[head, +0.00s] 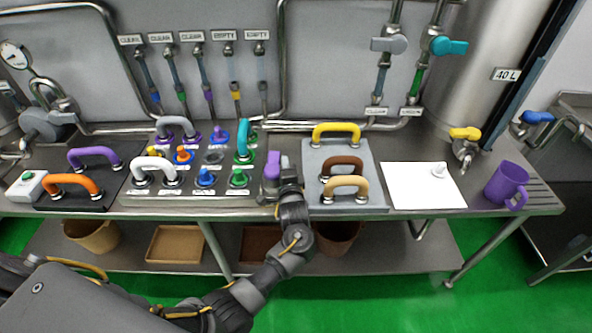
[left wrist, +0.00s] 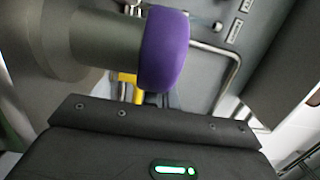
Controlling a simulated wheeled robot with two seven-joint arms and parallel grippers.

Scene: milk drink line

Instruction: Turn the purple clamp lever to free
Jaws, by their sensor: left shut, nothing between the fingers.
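The purple clamp lever (head: 272,165) stands on a grey metal base at the bench's front edge, between the coloured fittings panel and the handle plate. My left gripper (head: 288,168) is shut and empty, right beside the lever on its right side. Whether it touches the lever I cannot tell. In the left wrist view the rounded purple lever end (left wrist: 165,50) shows large on a grey cylinder, just beyond my dark gripper body; the fingertips cannot be made out there. My right gripper is not in view.
The fittings panel (head: 190,201) with plugs and loop handles is to the left. A grey plate (head: 314,160) with yellow, brown and tan handles is close on the right. A white sheet (head: 405,185) and a purple mug (head: 505,182) stand farther right.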

